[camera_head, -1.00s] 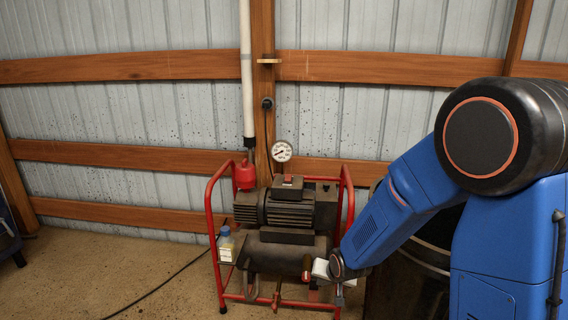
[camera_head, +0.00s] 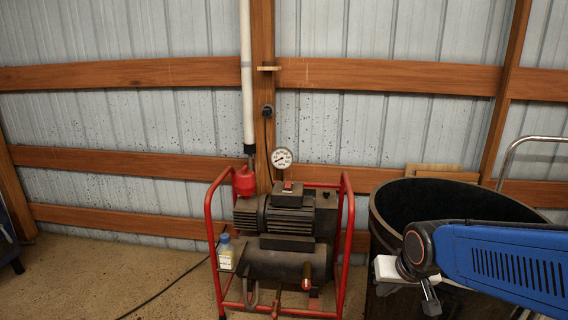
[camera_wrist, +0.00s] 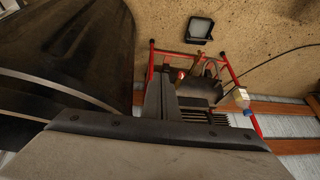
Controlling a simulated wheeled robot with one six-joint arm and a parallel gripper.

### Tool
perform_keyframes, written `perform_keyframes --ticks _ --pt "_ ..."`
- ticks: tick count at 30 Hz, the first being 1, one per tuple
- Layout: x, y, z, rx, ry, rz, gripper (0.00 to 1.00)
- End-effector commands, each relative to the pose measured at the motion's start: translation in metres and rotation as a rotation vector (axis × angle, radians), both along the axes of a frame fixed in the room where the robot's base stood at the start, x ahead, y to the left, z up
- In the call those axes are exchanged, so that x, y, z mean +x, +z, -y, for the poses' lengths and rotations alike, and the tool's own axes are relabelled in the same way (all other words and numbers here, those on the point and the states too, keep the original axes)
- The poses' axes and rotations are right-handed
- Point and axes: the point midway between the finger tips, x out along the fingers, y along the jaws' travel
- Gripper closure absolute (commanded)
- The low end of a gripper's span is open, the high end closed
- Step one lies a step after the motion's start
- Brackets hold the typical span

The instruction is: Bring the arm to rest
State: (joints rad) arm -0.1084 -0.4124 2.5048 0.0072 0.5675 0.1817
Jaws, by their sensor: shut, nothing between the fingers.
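My gripper (camera_head: 431,300) shows small and dark at the lower right of the head view, at the end of my blue forearm, in front of the large dark barrel. In the wrist view its two dark fingers (camera_wrist: 160,84) stand close together in front of the gripper body, with nothing held between them. In the head view the red-framed compressor (camera_head: 286,244) stands on the floor to the left of my gripper, with a clear gap between them.
The barrel (camera_head: 384,214) stands right of the compressor and also fills the left of the wrist view (camera_wrist: 75,45). A bottle (camera_head: 226,252) sits on the compressor's left side. A dark square object (camera_wrist: 198,27) lies on the floor. Floor at left is mostly clear, with a cable.

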Motion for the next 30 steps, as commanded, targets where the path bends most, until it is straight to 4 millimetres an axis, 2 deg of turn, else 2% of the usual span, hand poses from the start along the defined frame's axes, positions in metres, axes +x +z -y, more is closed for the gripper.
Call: perform_keyframes --ticks 6,15,21,30 --pt "-0.054 0.025 0.019 -0.035 0.021 -0.016 1.00" --pt "-0.126 0.043 0.037 -0.076 0.049 -0.047 1.00" --pt "-0.148 0.046 0.041 -0.088 0.061 -0.060 1.00" --pt "-0.151 0.046 0.041 -0.090 0.063 -0.063 1.00"
